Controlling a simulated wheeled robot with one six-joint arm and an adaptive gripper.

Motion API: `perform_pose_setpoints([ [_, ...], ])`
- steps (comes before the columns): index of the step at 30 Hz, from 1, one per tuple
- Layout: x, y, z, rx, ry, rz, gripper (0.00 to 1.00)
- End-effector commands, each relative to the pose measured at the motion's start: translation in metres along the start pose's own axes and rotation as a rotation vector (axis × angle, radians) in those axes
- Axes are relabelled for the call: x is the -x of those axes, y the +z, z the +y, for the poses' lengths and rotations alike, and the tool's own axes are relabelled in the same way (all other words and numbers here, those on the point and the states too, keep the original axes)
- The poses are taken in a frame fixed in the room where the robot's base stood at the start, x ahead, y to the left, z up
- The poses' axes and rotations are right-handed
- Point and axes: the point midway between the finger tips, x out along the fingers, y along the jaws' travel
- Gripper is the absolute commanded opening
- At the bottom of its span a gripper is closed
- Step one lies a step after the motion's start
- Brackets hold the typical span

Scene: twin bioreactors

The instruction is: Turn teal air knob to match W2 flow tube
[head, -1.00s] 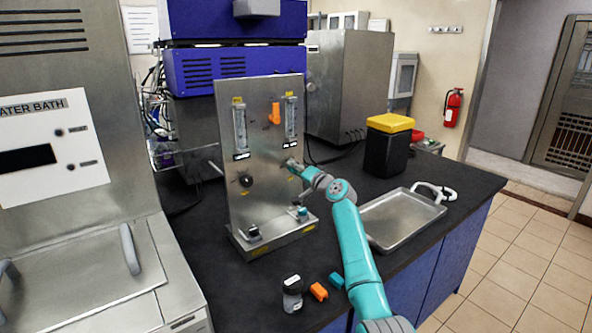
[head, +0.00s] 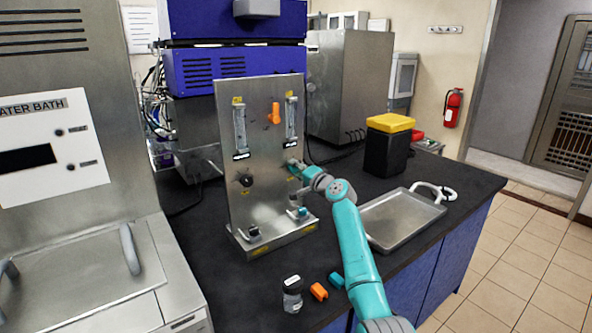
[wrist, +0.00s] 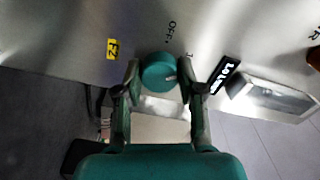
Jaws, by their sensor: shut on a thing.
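The teal air knob (wrist: 158,72) is on the steel panel, between the fingers of my gripper (wrist: 158,88) in the wrist view. The fingers are shut on its two sides. A pale mark shows on the knob's lower right, and "OFF" is printed on the panel above it. In the head view my gripper (head: 294,166) is at the panel's right side, below the right flow tube (head: 291,118), and hides the knob. The left flow tube (head: 240,128) is on the same panel (head: 262,195). The tube labels and float levels are too small to read.
A black knob (head: 246,180) is at the panel's left, and an orange part (head: 275,113) is between the tubes. A metal tray (head: 402,218) lies right of my arm. An orange block (head: 319,291), a teal block (head: 337,280) and a jar (head: 292,294) stand near the bench's front.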

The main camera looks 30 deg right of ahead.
Motion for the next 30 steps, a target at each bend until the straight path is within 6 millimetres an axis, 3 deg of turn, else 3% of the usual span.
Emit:
perform_pose_setpoints([
  [1, 0.0, -0.001, 0.0, 0.0, 0.001, 0.001, 0.04],
  [2, 0.0, -0.001, 0.0, 0.0, 0.001, 0.001, 0.46],
  [4, 0.0, -0.001, 0.0, 0.001, 0.001, 0.001, 0.64],
  [17, 0.005, -0.001, 0.001, 0.001, 0.0, 0.001, 0.64],
  [23, 0.03, -0.001, 0.001, 0.002, 0.0, 0.003, 0.64],
  [30, 0.073, -0.001, 0.002, 0.001, 0.0, 0.003, 0.64],
])
